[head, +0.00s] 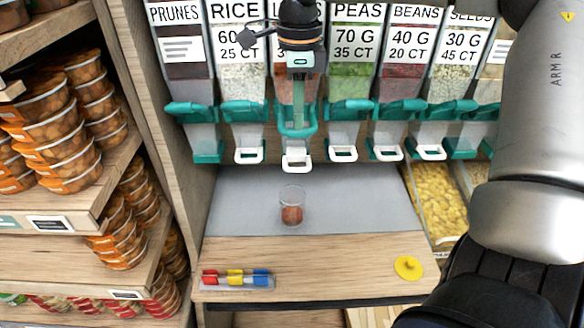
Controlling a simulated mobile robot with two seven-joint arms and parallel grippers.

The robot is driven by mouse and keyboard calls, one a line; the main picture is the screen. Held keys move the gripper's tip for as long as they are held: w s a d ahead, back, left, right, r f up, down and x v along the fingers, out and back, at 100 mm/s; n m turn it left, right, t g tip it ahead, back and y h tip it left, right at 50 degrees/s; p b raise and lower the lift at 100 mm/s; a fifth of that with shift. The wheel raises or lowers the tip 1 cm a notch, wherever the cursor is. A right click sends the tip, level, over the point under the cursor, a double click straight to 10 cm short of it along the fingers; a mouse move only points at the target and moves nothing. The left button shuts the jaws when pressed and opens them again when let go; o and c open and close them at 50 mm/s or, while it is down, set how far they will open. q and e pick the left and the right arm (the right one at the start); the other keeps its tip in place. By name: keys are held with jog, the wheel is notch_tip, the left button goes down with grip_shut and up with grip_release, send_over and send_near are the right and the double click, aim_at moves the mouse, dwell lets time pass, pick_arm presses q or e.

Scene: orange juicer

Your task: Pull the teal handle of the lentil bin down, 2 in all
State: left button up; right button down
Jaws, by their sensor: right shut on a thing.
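The lentil bin (283,88) is the third from the left in the row of dispensers. My right gripper (301,112) comes down from above and is shut on the teal handle. A clear cup (291,194) stands below the spout on the grey mat, with reddish-brown lentils (292,215) in its bottom. My left gripper is not in view.
Neighbouring bins of rice (240,80) and peas (352,80) stand close on both sides. Colored markers or clips (237,278) and a yellow disc (408,267) lie on the wooden counter. Shelves of packed tubs (60,130) stand at left. The grey mat (240,205) is otherwise clear.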

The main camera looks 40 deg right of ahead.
jog(key=shift+d, duration=0.1)
notch_tip(320, 180, up, 6)
jog(key=p, duration=0.6)
jog(key=shift+w+d+r, duration=0.2)
jog(key=shift+w+d, duration=0.2)
jog(key=shift+w, duration=0.05)
jog(key=shift+f, duration=0.1)
jog(key=shift+s+a+f+b, duration=0.1)
jog(key=shift+s+f+b, duration=0.05)
jog(key=shift+f+b, duration=0.85)
jog(key=shift+s+a+f+b, duration=0.1)
jog(key=shift+a+f+b, duration=0.05)
jog(key=shift+f+b, duration=0.85)
jog(key=shift+s+a+f+b, duration=0.15)
jog(key=shift+f+b, duration=0.55)
jog(key=shift+f, duration=0.55)
jog(key=shift+r, duration=0.1)
jog(key=shift+r, duration=0.1)
